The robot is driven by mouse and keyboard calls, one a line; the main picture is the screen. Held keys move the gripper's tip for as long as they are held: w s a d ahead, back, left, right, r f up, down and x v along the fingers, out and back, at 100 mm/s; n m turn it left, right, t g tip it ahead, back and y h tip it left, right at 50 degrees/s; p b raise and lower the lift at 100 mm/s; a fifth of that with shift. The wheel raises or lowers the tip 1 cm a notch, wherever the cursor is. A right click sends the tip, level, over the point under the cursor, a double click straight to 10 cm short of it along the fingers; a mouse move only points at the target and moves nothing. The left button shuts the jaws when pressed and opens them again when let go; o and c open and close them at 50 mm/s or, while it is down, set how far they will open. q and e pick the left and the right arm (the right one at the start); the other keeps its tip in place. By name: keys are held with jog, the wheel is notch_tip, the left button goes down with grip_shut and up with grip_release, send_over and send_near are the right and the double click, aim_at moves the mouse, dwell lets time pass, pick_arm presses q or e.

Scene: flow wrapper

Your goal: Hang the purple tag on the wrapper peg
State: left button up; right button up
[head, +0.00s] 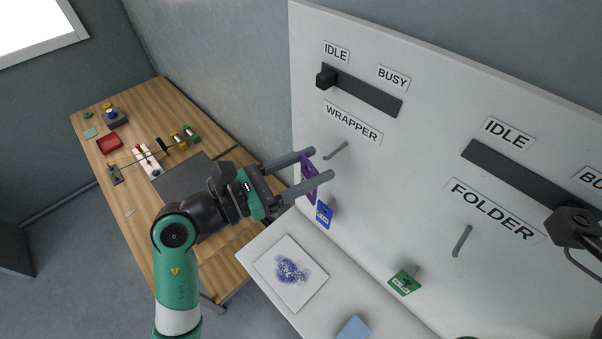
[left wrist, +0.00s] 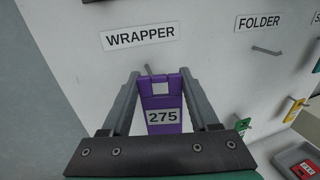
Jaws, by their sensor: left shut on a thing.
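The purple tag (head: 309,180) is between the fingers of my left gripper (head: 318,165), which is shut on it. In the left wrist view the tag (left wrist: 162,112) hangs upright with the number 275 facing the camera and a slot near its top. The wrapper peg (head: 336,150) is a bare grey rod under the WRAPPER label. The tag is just left of and below the peg in the head view, apart from it. In the left wrist view the peg (left wrist: 148,69) shows just above the tag's top. My right gripper cannot be made out.
A blue tag (head: 324,214) and a green tag (head: 404,281) hang low on the white board. The folder peg (head: 462,241) is bare. A white shelf below holds a picture card (head: 290,271). A dark block (head: 578,228) sits at the right edge. A wooden table (head: 150,95) stands behind.

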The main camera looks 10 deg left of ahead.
aim_at(332, 153)
pick_arm(q)
jog(key=shift+w+d+f+b, duration=0.15)
jog(key=shift+w+d+b, duration=0.75)
jog(key=shift+w, duration=0.15)
jog(key=shift+w+d+f+b, duration=0.1)
jog(key=shift+w+d+b, duration=0.7)
jog(key=shift+w, duration=0.25)
jog(key=shift+w+d+f, duration=0.35)
jog(key=shift+w, duration=0.15)
jog(key=o, duration=1.4)
jog(key=shift+f, duration=0.1)
jog(key=shift+a, duration=0.1)
